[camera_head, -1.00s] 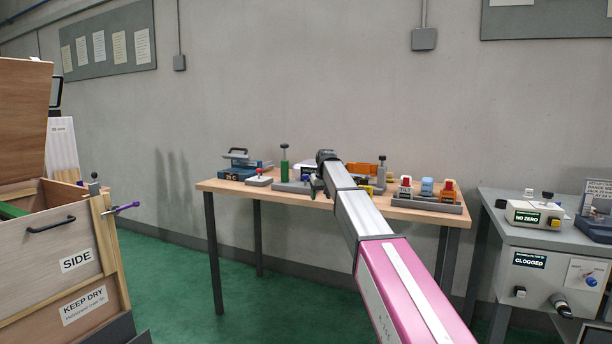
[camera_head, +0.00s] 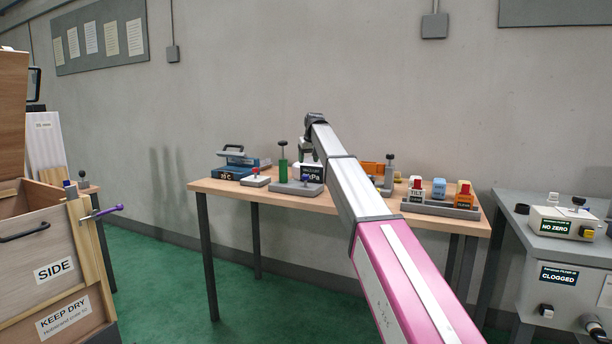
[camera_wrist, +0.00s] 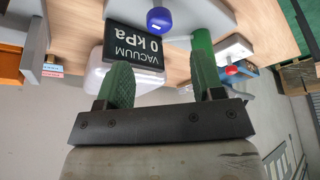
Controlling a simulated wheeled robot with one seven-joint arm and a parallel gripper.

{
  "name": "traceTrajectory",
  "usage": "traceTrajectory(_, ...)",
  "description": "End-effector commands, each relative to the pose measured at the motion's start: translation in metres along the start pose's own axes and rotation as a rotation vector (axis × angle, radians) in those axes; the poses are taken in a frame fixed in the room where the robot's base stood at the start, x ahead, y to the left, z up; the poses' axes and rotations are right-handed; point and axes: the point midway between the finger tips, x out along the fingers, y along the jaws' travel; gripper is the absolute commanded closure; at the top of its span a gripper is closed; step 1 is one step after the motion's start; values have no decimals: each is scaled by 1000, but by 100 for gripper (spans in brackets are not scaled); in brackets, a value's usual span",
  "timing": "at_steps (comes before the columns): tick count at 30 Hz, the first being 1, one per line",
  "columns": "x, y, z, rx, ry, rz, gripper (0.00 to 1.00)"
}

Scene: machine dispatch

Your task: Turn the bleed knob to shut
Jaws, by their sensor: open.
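A round blue knob (camera_wrist: 160,18), probably the bleed knob, stands on a grey plate at the top of the wrist view. It shows small on the same grey base in the head view (camera_head: 305,179). Beside it is a black display reading "VACUUM 0 kPa" (camera_wrist: 135,46), on a pale housing. A green cylinder (camera_wrist: 203,42) stands on its other side; it is upright with a dark top in the head view (camera_head: 283,165). My gripper (camera_wrist: 162,78) is open and empty, its green fingertips overlapping the display and cylinder in the picture, apart from the blue knob.
On the wooden table (camera_head: 235,190) are a blue case (camera_head: 240,168), a red-knobbed block (camera_head: 255,179), an orange item (camera_head: 371,168) and a tray of coloured switches (camera_head: 440,206). A grey bench (camera_head: 560,250) stands right, a wooden crate (camera_head: 35,250) left.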

Motion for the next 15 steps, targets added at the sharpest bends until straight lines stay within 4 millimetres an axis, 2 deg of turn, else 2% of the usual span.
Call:
traceTrajectory(9, 58, 0, 0, 0, -2, 0, 38)
traceTrajectory(15, 81, 0, 0, 0, -2, 0, 38)
